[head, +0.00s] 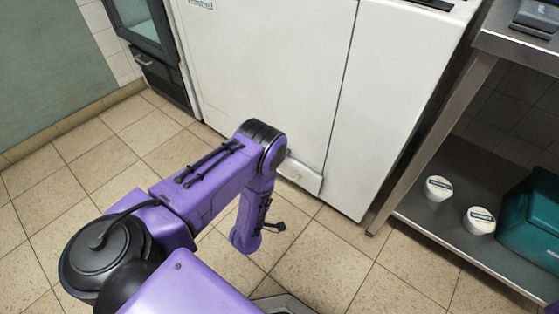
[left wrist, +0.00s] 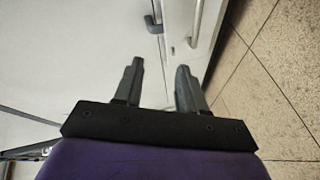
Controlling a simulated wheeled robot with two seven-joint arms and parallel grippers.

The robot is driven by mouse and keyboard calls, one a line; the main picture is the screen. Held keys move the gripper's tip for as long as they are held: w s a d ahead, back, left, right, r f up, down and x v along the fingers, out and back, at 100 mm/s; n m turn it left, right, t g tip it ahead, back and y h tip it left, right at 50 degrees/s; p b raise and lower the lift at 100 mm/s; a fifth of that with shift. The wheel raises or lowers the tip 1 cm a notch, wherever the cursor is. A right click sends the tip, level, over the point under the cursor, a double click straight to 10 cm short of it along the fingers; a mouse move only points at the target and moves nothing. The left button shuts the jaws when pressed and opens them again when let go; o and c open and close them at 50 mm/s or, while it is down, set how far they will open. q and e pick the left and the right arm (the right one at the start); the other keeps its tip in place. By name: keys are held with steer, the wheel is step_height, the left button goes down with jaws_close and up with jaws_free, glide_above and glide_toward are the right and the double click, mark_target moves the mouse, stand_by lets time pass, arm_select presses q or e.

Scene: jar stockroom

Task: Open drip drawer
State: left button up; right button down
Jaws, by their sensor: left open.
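The drip drawer (head: 302,179) is a small white front low on the white machine (head: 270,70), just above the floor. It looks closed, and my purple left arm partly covers it in the head view. In the left wrist view, my left gripper (left wrist: 159,80) has its two dark fingers spread apart with nothing between them. A silver bar handle (left wrist: 197,22) on a white front lies beyond the fingertips, slightly right, apart from them. I cannot tell for sure that this handle is the drawer's. The left fingers are not distinguishable in the head view. My right gripper is not in view.
A metal shelf unit (head: 435,130) stands right of the machine, with two white-lidded tubs (head: 438,188) (head: 480,220) and a teal crate (head: 535,225) on its lower shelf. A dark glass-fronted cabinet (head: 150,45) stands at the left. The tiled floor (head: 350,270) before the machine is clear.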

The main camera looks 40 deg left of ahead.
arm_select(q)
steer(key=w+f+n+t+b, duration=0.2)
steer(key=f+b, duration=0.4)
steer(key=f, duration=0.1)
steer(key=w+f+n+t+b, duration=0.1)
steer(key=w+f+n+b, duration=0.15)
steer(key=f+b, duration=0.3)
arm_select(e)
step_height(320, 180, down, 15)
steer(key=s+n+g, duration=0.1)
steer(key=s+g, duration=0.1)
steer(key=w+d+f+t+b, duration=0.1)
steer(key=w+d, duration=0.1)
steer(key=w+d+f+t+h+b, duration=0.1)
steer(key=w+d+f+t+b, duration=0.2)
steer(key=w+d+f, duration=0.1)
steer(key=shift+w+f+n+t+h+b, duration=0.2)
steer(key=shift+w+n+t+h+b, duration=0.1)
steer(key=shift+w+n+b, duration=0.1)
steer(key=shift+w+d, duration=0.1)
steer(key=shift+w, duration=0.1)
arm_select(q)
steer(key=w+a+r+y, duration=0.1)
steer(key=w+a, duration=0.3)
steer(key=w, duration=0.5)
steer(key=shift+w+a+r+n+t, duration=0.2)
steer(key=shift+r+n+t, duration=0.1)
steer(key=shift+n+t, duration=0.1)
steer(key=shift+c, duration=0.3)
